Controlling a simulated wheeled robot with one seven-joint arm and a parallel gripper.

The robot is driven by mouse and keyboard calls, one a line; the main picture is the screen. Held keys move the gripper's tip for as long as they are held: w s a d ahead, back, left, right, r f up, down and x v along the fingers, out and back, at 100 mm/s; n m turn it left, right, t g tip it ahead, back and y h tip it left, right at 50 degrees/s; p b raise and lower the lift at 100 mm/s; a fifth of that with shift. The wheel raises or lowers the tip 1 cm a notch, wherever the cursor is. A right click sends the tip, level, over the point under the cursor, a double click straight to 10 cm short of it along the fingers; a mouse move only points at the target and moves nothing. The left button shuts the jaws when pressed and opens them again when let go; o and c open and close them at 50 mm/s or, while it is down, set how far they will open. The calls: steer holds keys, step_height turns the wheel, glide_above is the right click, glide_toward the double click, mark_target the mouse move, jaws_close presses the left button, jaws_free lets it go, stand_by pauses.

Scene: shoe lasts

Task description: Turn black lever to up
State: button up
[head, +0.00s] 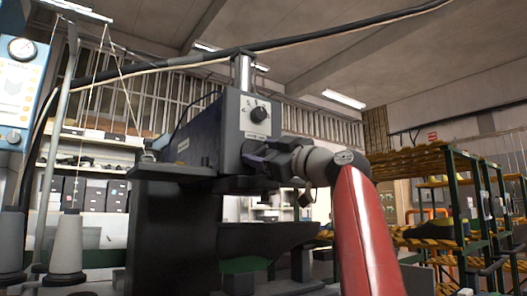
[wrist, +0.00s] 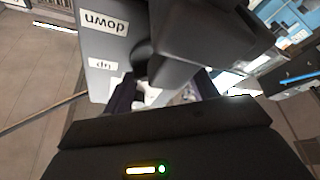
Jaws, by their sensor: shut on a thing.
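The black lever (wrist: 142,57) shows in the wrist view as a dark rounded part against a grey panel. White labels reading "down" (wrist: 102,22) and "up" (wrist: 103,64) appear upside down on that panel. My gripper (wrist: 162,90) is at the panel beside the "up" label, its dark fingers shut on the lever; the contact itself is largely hidden. In the head view my gripper (head: 258,162) reaches the machine's front just below the panel with a black round knob (head: 258,114). The lever cannot be made out clearly there.
The dark machine (head: 170,220) fills the middle of the head view. Thread cones (head: 67,245) stand at the left. Green-and-yellow racks (head: 410,165) stand at the right. A large dark block (wrist: 205,35) lies close beside the lever in the wrist view.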

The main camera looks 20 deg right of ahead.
stand_by(0.5)
steer(key=o, duration=1)
steer(key=b+v, duration=0.4)
steer(key=v, duration=0.3)
steer(key=shift+s+d, duration=0.15)
steer(key=shift+s, duration=0.15)
steer(key=shift+f, duration=0.15)
